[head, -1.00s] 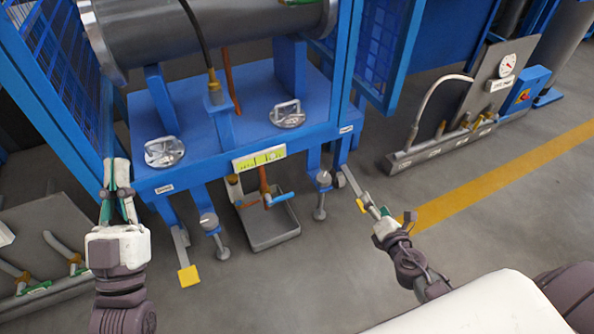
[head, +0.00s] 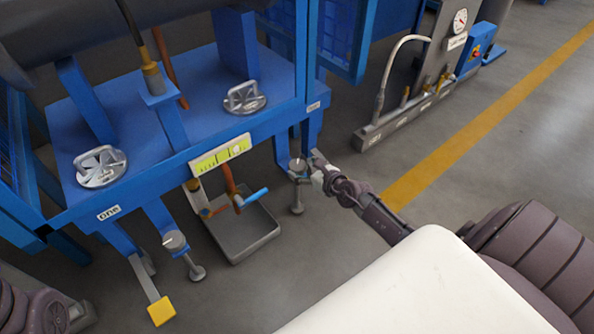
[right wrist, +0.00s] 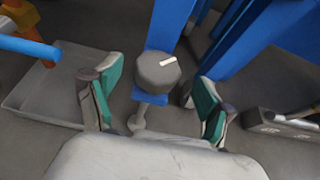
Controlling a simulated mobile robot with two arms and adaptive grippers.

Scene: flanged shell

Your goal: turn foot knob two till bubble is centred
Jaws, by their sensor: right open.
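Foot knob two (head: 298,165), a grey round knob with a white mark, sits on a blue leg bracket below the frame's right label. My right gripper (head: 316,168) is beside it in the head view. In the right wrist view the knob (right wrist: 158,78) shows between and slightly beyond the green-padded fingers of my open gripper (right wrist: 156,100), with gaps on both sides. The yellow-green bubble level (head: 217,157) is on the frame's front edge; a pale spot, seemingly the bubble, shows toward its right end. My left gripper is out of view.
The other foot knob (head: 174,241) stands at the left leg, near a yellow-ended pedal (head: 161,310). A grey tray (head: 244,240) and a blue-handled valve (head: 252,197) lie between the legs. A gauge panel (head: 440,60) stands at right; the floor by the yellow line is clear.

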